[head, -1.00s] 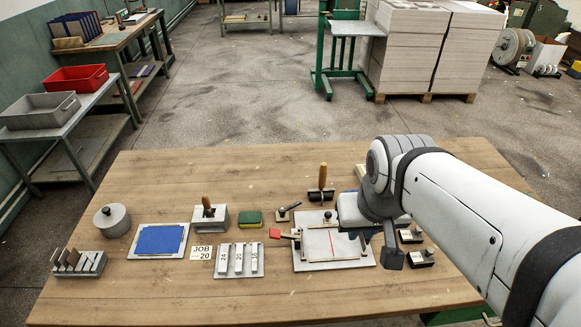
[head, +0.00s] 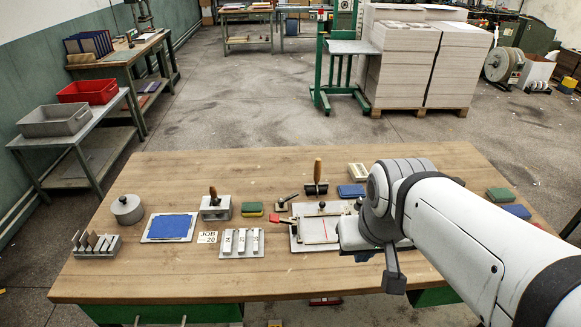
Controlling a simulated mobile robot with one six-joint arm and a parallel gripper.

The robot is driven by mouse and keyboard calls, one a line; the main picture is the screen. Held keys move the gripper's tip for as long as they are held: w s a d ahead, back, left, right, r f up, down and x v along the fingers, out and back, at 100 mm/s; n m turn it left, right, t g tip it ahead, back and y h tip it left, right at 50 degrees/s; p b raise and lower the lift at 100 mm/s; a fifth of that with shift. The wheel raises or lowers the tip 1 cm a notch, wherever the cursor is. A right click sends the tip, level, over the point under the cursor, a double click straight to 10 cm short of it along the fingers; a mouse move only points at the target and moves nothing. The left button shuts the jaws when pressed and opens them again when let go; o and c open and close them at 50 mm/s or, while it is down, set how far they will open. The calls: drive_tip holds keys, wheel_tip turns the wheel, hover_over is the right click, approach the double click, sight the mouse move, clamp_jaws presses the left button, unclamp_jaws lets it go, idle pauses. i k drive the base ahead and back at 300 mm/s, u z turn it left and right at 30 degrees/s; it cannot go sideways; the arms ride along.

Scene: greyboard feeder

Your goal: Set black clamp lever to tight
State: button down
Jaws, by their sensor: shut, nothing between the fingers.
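My gripper (head: 362,256) is at the right side of the plate with a white board and red line (head: 318,231); its jaws are mostly hidden by my arm, and what shows is small, dark and shut, with nothing seen held. I cannot surely pick out the black clamp lever; my arm covers the area right of the plate. A black knob (head: 321,206) stands at the plate's back edge. A red-ended lever (head: 275,227) lies at the plate's left edge.
Around the plate stand a wooden-handled tool (head: 317,178), a green sponge (head: 252,209), a rack of numbered blocks (head: 241,254), a blue pad (head: 168,227) and a grey pot (head: 127,208). Blue and green blocks lie at the right. The bench front is clear.

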sight(281, 201)
drive_tip(key=u, duration=0.9)
drive_tip(key=k, duration=0.7)
drive_tip(key=z, duration=0.45)
drive_tip(key=i, duration=1)
drive_tip(key=z, duration=0.05)
